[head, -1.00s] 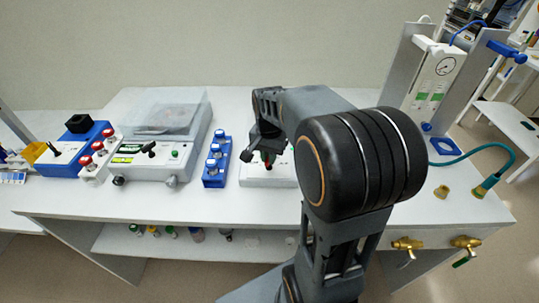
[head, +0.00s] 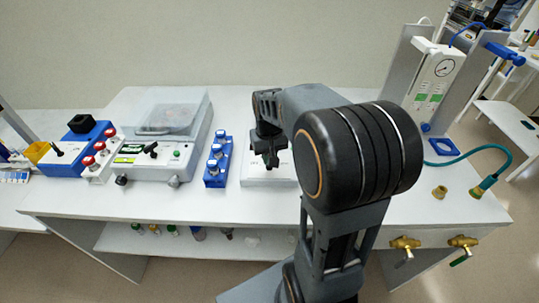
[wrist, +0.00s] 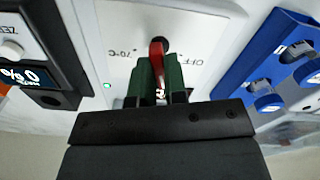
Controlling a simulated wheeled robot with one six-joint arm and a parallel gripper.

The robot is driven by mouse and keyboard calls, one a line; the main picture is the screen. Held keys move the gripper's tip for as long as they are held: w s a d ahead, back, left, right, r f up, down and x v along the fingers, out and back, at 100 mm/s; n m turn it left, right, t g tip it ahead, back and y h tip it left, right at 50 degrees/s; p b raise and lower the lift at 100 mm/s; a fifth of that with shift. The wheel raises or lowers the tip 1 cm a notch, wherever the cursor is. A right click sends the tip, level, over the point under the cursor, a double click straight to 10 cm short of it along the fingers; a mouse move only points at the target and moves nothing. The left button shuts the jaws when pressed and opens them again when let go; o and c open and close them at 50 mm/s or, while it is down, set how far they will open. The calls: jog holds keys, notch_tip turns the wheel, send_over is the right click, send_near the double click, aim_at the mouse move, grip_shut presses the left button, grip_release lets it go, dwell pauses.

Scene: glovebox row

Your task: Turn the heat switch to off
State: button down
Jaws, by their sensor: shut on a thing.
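The heat switch (wrist: 157,58) is a red lever on a white box (wrist: 112,18), with the upside-down labels "70°C" to its left and "OFF" to its right in the wrist view. My gripper (wrist: 160,72) has its green fingers shut on the lever, one on each side. The fingers hide the lever's lower part, and I cannot tell exactly which label it points to. A small green light (wrist: 107,86) glows on the box. In the head view my gripper (head: 270,161) is over the white box (head: 258,181), and the lever is hidden.
A blue rack (head: 216,177) of white-capped vials stands close to the box's left. A balance (head: 168,165) with a clear cover stands further left. In the wrist view a dark panel with a display (wrist: 38,75) is at the left. The bench front (head: 250,206) is clear.

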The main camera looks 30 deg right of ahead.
jog(key=shift+n, duration=0.4)
jog(key=c, duration=1.2)
grip_release()
jog(key=shift+o, duration=0.2)
jog(key=shift+r, duration=0.1)
notch_tip(320, 180, up, 14)
jog(key=p, duration=0.1)
jog(key=shift+f, duration=0.2)
